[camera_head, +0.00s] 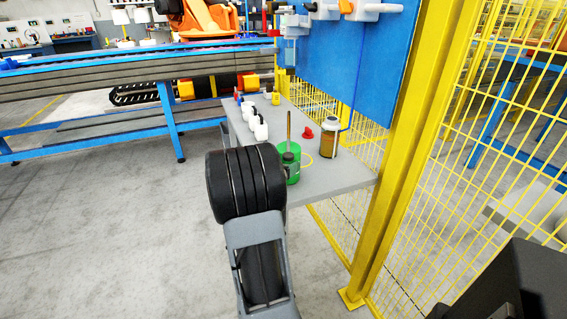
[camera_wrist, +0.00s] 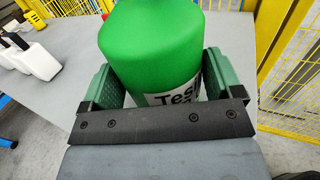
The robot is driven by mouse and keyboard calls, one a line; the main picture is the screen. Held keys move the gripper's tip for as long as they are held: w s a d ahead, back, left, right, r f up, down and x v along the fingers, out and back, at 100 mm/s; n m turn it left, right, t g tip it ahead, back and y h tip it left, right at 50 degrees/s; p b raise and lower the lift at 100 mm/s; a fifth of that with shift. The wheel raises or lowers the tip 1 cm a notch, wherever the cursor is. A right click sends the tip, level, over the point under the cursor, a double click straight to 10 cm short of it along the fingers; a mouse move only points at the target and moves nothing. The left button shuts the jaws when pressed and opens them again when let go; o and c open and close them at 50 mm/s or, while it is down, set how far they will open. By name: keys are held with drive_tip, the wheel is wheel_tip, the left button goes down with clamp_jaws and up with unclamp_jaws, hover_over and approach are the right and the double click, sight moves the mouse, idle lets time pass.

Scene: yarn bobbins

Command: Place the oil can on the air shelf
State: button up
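A green can (camera_wrist: 155,50) with part of a printed label fills the middle of the wrist view. I take it to be the oil can. My gripper (camera_wrist: 165,90) has green ribbed fingers on both sides of it, very close to or touching it. I cannot tell whether they press on it. In the head view the green can (camera_head: 292,170) shows just behind my dark wrist, over the near part of a grey table (camera_head: 345,178); whether it rests on the table is hidden. No shelf is clearly identifiable as the air shelf.
An amber bottle (camera_head: 328,140) and a red piece (camera_head: 307,134) stand on the table right of the can. White bottles (camera_head: 261,130) line its left side. A blue panel (camera_head: 350,60) and yellow mesh fence (camera_head: 500,130) border the right. Open floor (camera_head: 100,220) lies left.

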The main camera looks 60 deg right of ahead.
drive_tip(key=shift+o, duration=1.1)
drive_tip(key=shift+r, duration=0.25)
drive_tip(key=a+f+m+t+y, duration=0.1)
drive_tip(key=a+m+y, duration=0.4)
drive_tip(key=a, duration=0.9)
drive_tip(key=a+f+m+t+y, duration=0.1)
drive_tip(key=a+m+t+y, duration=0.3)
drive_tip(key=a, duration=1)
drive_tip(key=a+f+m+t+y+p, duration=0.1)
drive_tip(key=a+m+y, duration=0.5)
drive_tip(key=a, duration=0.8)
drive_tip(key=shift+s+a+f+t+y, duration=0.15)
drive_tip(key=shift+s+f+t+y, duration=0.4)
drive_tip(key=shift+y, duration=0.65)
drive_tip(key=shift+w, duration=0.1)
